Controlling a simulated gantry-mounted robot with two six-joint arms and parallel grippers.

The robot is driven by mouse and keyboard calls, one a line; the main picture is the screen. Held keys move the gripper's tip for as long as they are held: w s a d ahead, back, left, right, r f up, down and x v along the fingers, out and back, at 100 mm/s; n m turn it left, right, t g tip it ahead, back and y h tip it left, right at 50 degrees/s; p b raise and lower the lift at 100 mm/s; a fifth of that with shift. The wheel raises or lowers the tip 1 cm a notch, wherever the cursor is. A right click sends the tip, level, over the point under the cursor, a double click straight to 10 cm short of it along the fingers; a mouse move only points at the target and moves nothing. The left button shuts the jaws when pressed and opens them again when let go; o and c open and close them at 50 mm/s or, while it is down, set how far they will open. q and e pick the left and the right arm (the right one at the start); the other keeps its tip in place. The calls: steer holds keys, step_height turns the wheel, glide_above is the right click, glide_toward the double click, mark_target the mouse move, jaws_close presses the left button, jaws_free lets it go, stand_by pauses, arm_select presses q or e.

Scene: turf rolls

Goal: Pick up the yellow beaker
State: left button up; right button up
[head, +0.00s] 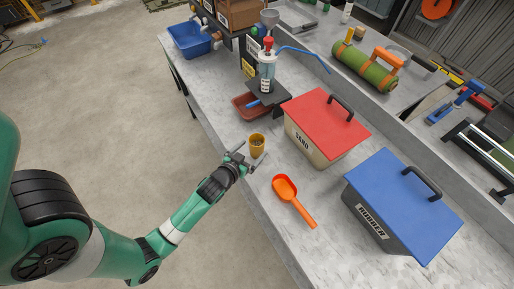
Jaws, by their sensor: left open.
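The yellow beaker (257,146) stands upright on the grey bench near its left edge, in front of the red-lidded box. My left gripper (246,154) reaches in from the left and is open. Its fingers are close around or beside the beaker; I cannot tell whether they touch it. My right gripper is not in view.
A red-lidded sand box (325,124) and a blue-lidded rubber box (404,204) stand to the right. An orange scoop (289,193) lies in front of them. A small red tray (247,106) and a clear bottle (267,70) are behind the beaker. A green roll (364,66) lies farther back.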

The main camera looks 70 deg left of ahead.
mark_target(264, 142)
arm_select(q)
steer(key=shift+x, duration=1.2)
steer(key=b+x, duration=0.2)
steer(key=x, duration=0.3)
steer(key=shift+f, duration=0.15)
steer(key=c, duration=1.4)
steer(key=shift+r, duration=0.6)
steer(key=shift+c, duration=0.2)
step_height(264, 142, up, 3)
steer(key=shift+f+p, duration=0.15)
steer(key=shift+p, duration=0.85)
steer(key=d+r+p, duration=0.1)
steer(key=d+r, duration=0.1)
steer(key=d+r+p, duration=0.1)
steer(key=r, duration=0.1)
steer(key=shift+s+d+r, duration=0.2)
steer(key=shift+d, duration=0.2)
steer(key=s+d+r+p, duration=0.2)
steer(key=d+r, duration=0.3)
steer(key=d, duration=0.5)
steer(key=shift+p, duration=0.75)
